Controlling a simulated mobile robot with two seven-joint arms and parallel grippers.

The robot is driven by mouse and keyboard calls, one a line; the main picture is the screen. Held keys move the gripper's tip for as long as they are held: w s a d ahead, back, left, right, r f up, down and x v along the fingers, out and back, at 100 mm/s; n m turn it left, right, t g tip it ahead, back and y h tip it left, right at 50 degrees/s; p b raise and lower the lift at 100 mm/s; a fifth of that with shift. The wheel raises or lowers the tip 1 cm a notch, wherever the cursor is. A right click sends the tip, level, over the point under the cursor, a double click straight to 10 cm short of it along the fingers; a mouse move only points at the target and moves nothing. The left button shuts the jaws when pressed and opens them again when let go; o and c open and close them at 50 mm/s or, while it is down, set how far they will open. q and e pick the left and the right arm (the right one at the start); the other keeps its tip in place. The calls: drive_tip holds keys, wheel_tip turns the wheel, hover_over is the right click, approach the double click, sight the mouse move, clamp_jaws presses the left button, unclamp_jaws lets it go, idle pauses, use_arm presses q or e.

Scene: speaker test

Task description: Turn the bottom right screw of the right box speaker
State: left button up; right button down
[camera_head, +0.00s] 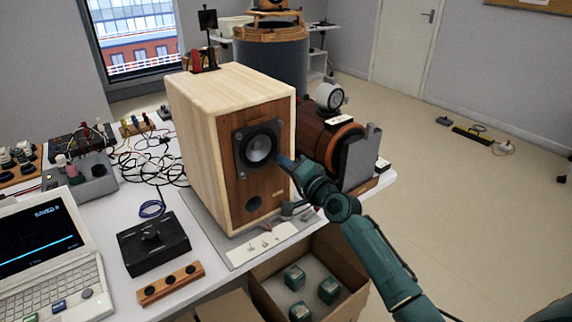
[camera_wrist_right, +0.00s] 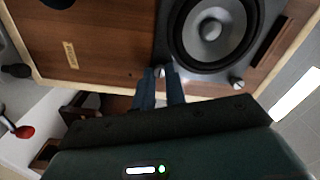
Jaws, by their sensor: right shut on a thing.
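The box speaker (camera_head: 196,130) stands upright on the bench, with pale wood sides and a brown front. Its round driver (camera_head: 258,148) sits in a dark square plate and also shows large in the right wrist view (camera_wrist_right: 211,30). My right gripper (camera_head: 284,160) is at the plate's lower right corner. In the right wrist view its two narrow fingers (camera_wrist_right: 161,82) are closed around the silvery bottom right screw (camera_wrist_right: 163,70), partly hidden by the fingertips. Another screw (camera_wrist_right: 237,83) shows at the plate's upper right corner. My left gripper is not in view.
A black control box (camera_head: 152,246), a laptop (camera_head: 48,255) and tangled cables lie left of the speaker. A brown cylinder-shaped unit (camera_head: 318,135) stands behind my right gripper. An open carton (camera_head: 262,292) with several green blocks is below the bench edge. The floor at right is mostly clear.

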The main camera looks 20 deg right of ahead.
drive_tip(key=c, duration=1.5)
unclamp_jaws()
drive_tip(key=shift+o, duration=0.2)
drive_tip(key=v, duration=1.3)
drive_tip(key=shift+s, duration=0.1)
